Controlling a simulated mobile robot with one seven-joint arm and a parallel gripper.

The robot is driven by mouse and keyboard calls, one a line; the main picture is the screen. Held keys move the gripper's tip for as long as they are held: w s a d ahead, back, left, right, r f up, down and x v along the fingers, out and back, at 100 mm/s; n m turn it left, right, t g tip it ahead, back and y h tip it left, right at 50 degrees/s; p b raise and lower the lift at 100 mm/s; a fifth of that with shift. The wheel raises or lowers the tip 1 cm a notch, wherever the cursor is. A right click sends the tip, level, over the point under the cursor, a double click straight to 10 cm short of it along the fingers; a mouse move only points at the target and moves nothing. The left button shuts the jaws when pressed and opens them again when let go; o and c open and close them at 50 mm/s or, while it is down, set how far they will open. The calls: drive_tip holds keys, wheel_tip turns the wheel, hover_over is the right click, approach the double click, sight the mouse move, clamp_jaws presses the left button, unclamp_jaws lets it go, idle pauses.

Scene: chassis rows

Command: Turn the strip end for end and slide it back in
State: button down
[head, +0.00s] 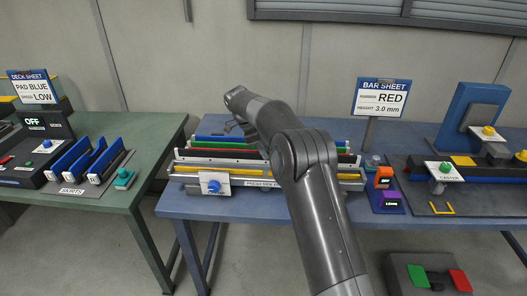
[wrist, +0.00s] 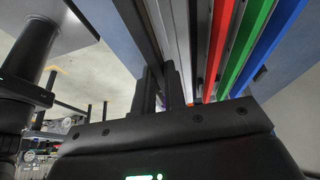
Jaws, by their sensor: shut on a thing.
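A bar rack (head: 352,186) on the blue table holds long parallel strips in several colours. A pale strip with a dark upper edge (head: 215,154) runs across its middle. In the wrist view my gripper (wrist: 163,88) is shut on a long grey strip (wrist: 160,35), which runs away from the fingers beside the coloured strips. The gripped edge is mostly hidden by the fingers, and I cannot tell whether the strip is seated or raised. In the head view my arm hides the fingers and the rack's middle right.
Red (wrist: 219,45), green (wrist: 245,45) and blue (wrist: 275,45) strips lie close on the right in the wrist view. A blue knob (head: 214,186) is at the rack's front. A sign reading RED, 3.0 mm (head: 381,97) stands behind. Skirts (head: 100,165) stand on the green table.

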drive_tip(key=shift+f, duration=1.15)
idle(0.5)
drive_tip(key=shift+f, duration=1)
drive_tip(key=c, duration=1.4)
unclamp_jaws()
drive_tip(key=v, duration=0.9)
drive_tip(key=shift+a+r, duration=0.2)
drive_tip(key=shift+r, duration=0.1)
drive_tip(key=shift+a+r, duration=0.15)
drive_tip(key=shift+r, duration=0.35)
